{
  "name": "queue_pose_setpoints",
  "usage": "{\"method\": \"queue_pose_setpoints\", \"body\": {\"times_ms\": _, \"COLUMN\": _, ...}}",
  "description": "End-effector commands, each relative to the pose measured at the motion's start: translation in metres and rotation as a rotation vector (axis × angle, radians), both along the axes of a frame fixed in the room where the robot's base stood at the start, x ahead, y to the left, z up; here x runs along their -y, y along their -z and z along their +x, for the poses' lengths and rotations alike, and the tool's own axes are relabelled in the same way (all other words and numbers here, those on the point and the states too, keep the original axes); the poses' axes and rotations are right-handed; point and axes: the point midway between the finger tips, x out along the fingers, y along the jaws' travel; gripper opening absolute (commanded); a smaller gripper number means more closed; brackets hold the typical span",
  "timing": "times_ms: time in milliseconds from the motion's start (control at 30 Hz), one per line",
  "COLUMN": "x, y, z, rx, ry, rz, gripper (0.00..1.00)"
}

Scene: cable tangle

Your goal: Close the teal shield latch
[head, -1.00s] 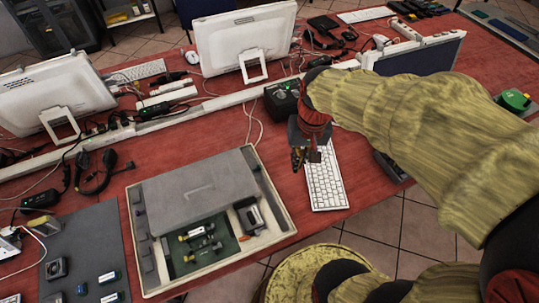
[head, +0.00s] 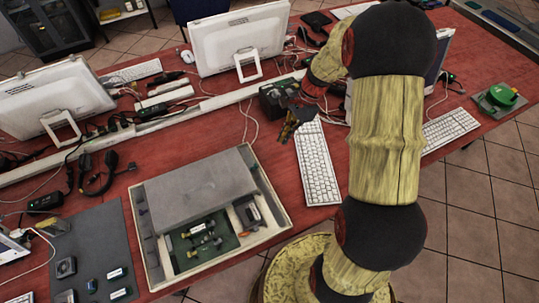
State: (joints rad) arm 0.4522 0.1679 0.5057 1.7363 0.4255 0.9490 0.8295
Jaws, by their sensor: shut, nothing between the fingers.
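I cannot make out a teal latch. A beige open box (head: 281,213) on the red table holds a grey slab-like cover (head: 190,190) over a green board (head: 187,243) with small connectors on it. The cover hides part of the board. My gripper (head: 288,131) is small in the head view, shut and empty, above the table at the far left end of a white keyboard (head: 318,172). It is up and to the right of the box, apart from it.
A dark boxy device (head: 278,99) stands just behind my gripper. A white monitor (head: 240,42) and a cable trunking (head: 225,100) run along the back. A grey mat (head: 88,240) with small parts lies left of the box. A green-topped device (head: 502,96) sits at right.

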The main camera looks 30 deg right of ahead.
Motion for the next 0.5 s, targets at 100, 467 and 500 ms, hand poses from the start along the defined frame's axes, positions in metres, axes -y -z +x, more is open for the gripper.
{"method": "queue_pose_setpoints", "body": {"times_ms": 100, "x": -0.004, "y": 0.01, "z": -0.001, "rx": -0.004, "ry": 0.004, "rz": 0.0, "gripper": 0.0}}
{"method": "queue_pose_setpoints", "body": {"times_ms": 467, "x": -0.029, "y": 0.073, "z": -0.001, "rx": -0.004, "ry": 0.0, "rz": 0.0, "gripper": 0.0}}
{"method": "queue_pose_setpoints", "body": {"times_ms": 500, "x": -0.032, "y": 0.081, "z": -0.001, "rx": -0.004, "ry": -0.001, "rz": 0.0, "gripper": 0.0}}
